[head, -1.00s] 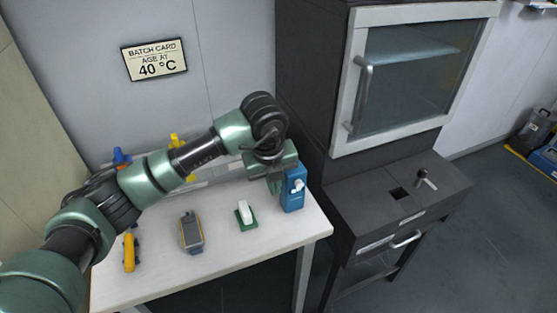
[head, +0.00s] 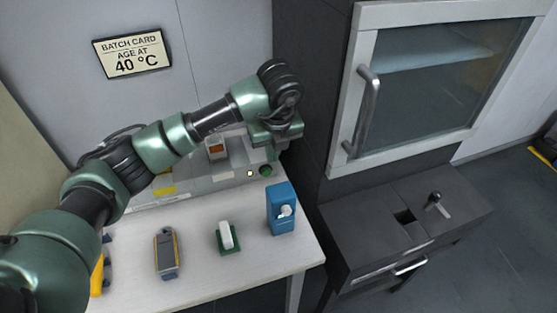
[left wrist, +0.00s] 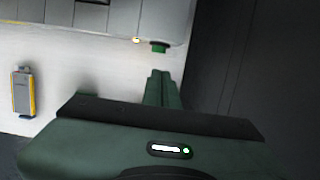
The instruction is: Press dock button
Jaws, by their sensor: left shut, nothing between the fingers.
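A long grey dock (head: 206,185) stands along the back of the white table. A green button (head: 266,170) is at its right end, beside a small lit lamp (head: 250,173). The button also shows in the left wrist view (left wrist: 159,47), just beyond my fingertips. My left gripper (head: 271,152) is shut and empty. It is near the dock's right end, close to the button. In the left wrist view its fingers (left wrist: 163,76) are together and point toward the button, with a small visible gap. My right gripper is not in view.
A blue holder (head: 281,209), a white piece on a green base (head: 228,237) and a grey-yellow handheld device (head: 166,253) stand on the table in front. A dark cabinet with a glass door (head: 420,90) is on the right.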

